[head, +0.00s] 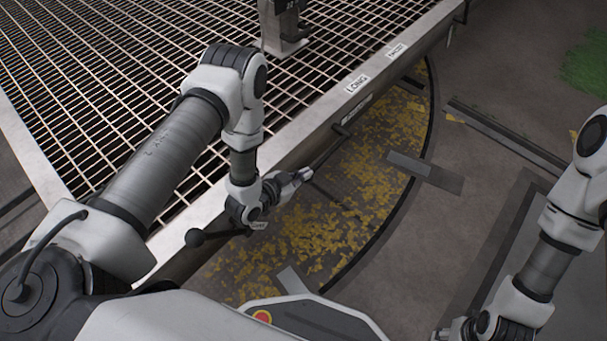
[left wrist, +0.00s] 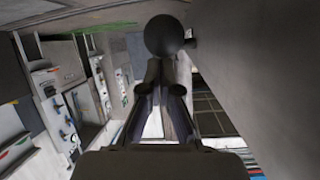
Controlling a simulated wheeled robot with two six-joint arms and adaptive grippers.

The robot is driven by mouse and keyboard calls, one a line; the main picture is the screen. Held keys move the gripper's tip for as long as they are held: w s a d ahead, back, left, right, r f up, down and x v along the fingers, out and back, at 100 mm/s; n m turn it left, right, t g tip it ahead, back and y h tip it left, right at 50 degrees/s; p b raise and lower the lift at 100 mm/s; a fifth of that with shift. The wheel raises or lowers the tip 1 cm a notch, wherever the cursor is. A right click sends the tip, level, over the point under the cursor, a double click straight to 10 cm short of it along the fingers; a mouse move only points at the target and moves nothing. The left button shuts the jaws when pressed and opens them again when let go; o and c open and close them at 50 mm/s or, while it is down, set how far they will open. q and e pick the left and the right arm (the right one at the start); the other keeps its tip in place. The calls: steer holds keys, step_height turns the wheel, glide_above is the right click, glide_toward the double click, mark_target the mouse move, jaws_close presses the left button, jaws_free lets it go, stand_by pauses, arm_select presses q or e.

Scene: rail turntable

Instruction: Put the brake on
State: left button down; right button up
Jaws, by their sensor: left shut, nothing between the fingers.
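A black ball knob (head: 194,237) on a dark rod sticks out low beside the deck's side beam, left of my left wrist. A second dark handle (head: 340,130) sits on the beam, with a thin rod running down from it. My left gripper (head: 302,175) is shut and empty beside the beam, pointing right, a little short of that second handle. In the left wrist view a dark ball (left wrist: 164,36) stands just beyond the shut fingertips; I cannot tell which handle it belongs to. My right gripper (head: 455,332) is mostly cut off at the bottom edge.
The turntable's grating deck (head: 90,90) fills the upper left. Its side beam (head: 295,145) carries white labels (head: 357,84). Below lies a pit (head: 345,205) with yellow leaves and a curved dark rim. Paved floor (head: 500,60) is open at right.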

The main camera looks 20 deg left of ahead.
arm_select(q)
step_height(320, 180, up, 10)
steer(key=shift+f, duration=0.15)
stand_by(0.5)
